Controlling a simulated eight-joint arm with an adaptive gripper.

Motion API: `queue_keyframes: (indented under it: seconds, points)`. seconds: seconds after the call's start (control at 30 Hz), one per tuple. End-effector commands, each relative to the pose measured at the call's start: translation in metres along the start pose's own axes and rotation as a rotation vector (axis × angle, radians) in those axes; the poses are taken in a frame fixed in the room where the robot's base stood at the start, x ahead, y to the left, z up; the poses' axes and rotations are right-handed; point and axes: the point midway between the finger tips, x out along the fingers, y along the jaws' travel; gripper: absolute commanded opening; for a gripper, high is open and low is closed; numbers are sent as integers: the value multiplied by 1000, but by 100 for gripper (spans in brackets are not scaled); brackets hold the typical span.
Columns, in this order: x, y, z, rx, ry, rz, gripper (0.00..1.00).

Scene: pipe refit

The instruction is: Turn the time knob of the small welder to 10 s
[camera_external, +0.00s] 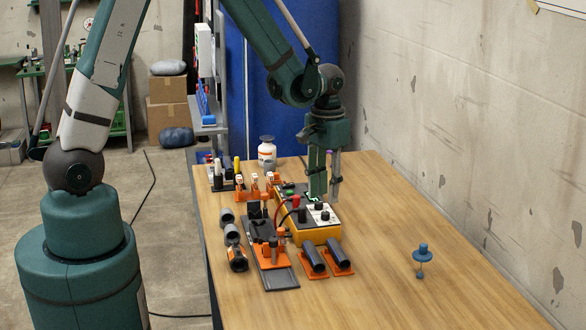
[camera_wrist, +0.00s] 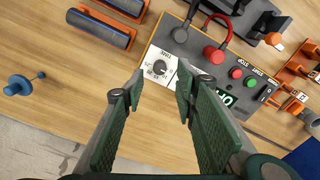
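The small welder, orange with a dark top panel (camera_external: 302,226), sits on the table below my gripper. In the wrist view its panel (camera_wrist: 188,45) carries a black knob (camera_wrist: 159,67) on a white dial with small marks; the knob's exact setting is too small to read. A second white dial is mostly hidden behind one finger. A green display (camera_wrist: 226,98) is partly covered by that finger, so its digits are not fully readable. My gripper (camera_wrist: 160,86) is open and empty, its fingers spread either side of the knob's lower side. In the external view my gripper (camera_external: 323,198) points down over the panel.
The panel also has red (camera_wrist: 235,73) and green (camera_wrist: 248,80) buttons and red and black cable plugs. Dark pipes (camera_external: 314,258) on orange holders lie in front. An orange clamp fixture (camera_external: 270,254) stands left. A blue knobbed object (camera_external: 422,252) stands right, with clear table between.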

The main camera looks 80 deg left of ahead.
Motion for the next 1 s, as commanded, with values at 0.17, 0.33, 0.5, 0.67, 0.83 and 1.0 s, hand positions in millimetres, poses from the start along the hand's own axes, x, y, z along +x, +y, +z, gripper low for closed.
queue_keyframes:
  seconds: [0.17, 0.33, 0.5, 0.67, 0.83, 1.0]
  points:
    - [20, 0, 0, 0, 0, 0, 30]
    - [37, 0, 0, 0, 0, 0, 30]
    - [49, 0, 0, 0, 0, 0, 30]
    - [55, 0, 0, 0, 0, 0, 30]
    - [56, 0, 0, 0, 0, 0, 30]
    - [56, 0, 0, 0, 0, 0, 30]
